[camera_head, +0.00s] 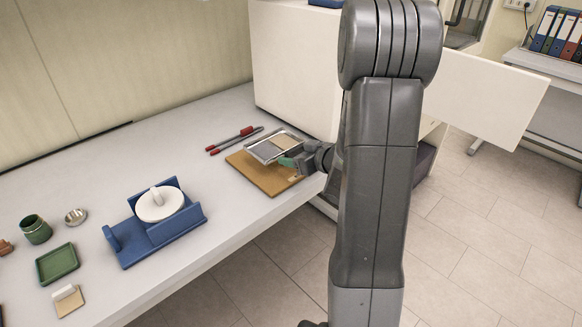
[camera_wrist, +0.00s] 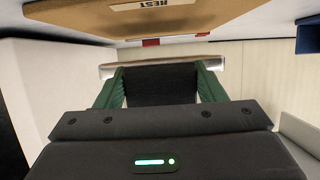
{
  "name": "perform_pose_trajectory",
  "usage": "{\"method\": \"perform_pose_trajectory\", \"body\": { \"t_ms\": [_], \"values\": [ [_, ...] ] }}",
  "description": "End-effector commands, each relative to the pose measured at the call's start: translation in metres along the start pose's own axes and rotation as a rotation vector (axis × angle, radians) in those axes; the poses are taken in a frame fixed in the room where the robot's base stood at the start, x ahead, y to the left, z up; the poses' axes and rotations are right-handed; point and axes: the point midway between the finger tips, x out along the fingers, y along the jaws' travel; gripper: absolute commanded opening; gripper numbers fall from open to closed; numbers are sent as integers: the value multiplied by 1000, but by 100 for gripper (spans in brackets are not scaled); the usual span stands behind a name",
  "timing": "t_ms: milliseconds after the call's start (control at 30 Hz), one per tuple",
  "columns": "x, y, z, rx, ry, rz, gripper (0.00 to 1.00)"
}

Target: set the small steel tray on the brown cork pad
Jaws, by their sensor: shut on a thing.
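The small steel tray (camera_head: 264,150) is in my gripper (camera_head: 291,162), over the brown cork pad (camera_head: 262,178) on the grey bench. In the wrist view the tray (camera_wrist: 160,68) shows as a thin silver edge across the green fingers (camera_wrist: 160,88), which are shut on it. The pad (camera_wrist: 185,18) fills the top of that view, with the word REST upside down. A gap shows between tray and pad there, so the tray looks held a little above it, roughly level. The gripper partly hides the pad's right side.
Red-handled tools (camera_head: 234,140) lie just behind the pad. A white cabinet (camera_head: 295,60) stands close behind. A blue stand (camera_head: 160,232) with a white disc is to the left, then a green tray (camera_head: 57,264), a green cup (camera_head: 36,229) and a small steel bowl (camera_head: 75,216).

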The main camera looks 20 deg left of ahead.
Motion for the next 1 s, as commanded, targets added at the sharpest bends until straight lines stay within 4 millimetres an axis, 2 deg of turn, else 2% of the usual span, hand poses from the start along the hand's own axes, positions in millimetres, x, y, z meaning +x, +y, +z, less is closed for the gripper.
{"method": "perform_pose_trajectory", "body": {
  "t_ms": [400,800,833,933,1000],
  "values": [
    [17,0,40,0,2,0,32],
    [19,0,45,-2,3,1,32],
    [19,0,45,-1,1,1,65],
    [18,0,44,-1,1,1,85],
    [18,0,44,-1,1,1,85]
  ]
}}
